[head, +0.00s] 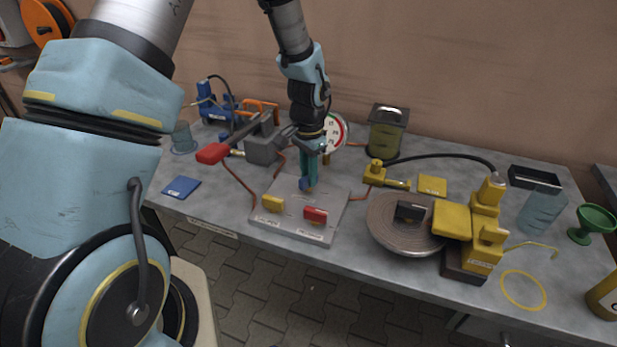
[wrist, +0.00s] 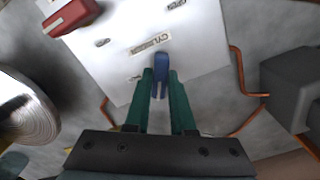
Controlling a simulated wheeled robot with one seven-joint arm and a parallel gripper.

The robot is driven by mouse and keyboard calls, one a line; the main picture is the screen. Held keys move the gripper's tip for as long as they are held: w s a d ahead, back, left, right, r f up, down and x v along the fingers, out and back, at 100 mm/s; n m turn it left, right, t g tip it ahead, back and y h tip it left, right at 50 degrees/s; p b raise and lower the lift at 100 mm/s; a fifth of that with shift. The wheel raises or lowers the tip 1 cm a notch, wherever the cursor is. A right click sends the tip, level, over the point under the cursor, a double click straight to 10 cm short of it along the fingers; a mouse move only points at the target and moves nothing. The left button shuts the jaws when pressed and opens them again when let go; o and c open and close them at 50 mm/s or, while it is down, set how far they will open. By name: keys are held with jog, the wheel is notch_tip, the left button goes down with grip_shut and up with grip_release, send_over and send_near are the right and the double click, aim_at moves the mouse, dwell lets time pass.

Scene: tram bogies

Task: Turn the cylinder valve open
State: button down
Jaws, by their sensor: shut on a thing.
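The blue valve handle (head: 304,184) stands at the back of a light grey valve plate (head: 332,200) in the head view. In the wrist view the blue handle (wrist: 161,72) lies beside a label that seems to read "CYLINDER". My gripper (head: 308,183) reaches down from above, its green fingers pointing at the plate. In the wrist view my gripper (wrist: 160,88) is shut on the blue handle, one finger on each side. The valve body under the handle is mostly hidden.
A yellow handle (head: 272,203) and a red handle (head: 315,215) sit nearer the plate's front. A round gauge (head: 337,132) stands behind my gripper. A grey pump with a red-ended lever (head: 213,153) is left; a round metal disc (head: 390,228) and yellow tool (head: 452,220) are right.

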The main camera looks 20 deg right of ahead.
jog(key=n+b, duration=0.1)
jog(key=n, duration=0.4)
jog(key=shift+n, duration=0.4)
dwell(0.4)
jog(key=c, duration=0.8)
grip_release()
jog(key=shift+o, duration=0.2)
jog(key=shift+r, duration=0.1)
notch_tip(320, 180, up, 11)
jog(key=b, duration=0.2)
jog(key=shift+f, duration=0.2)
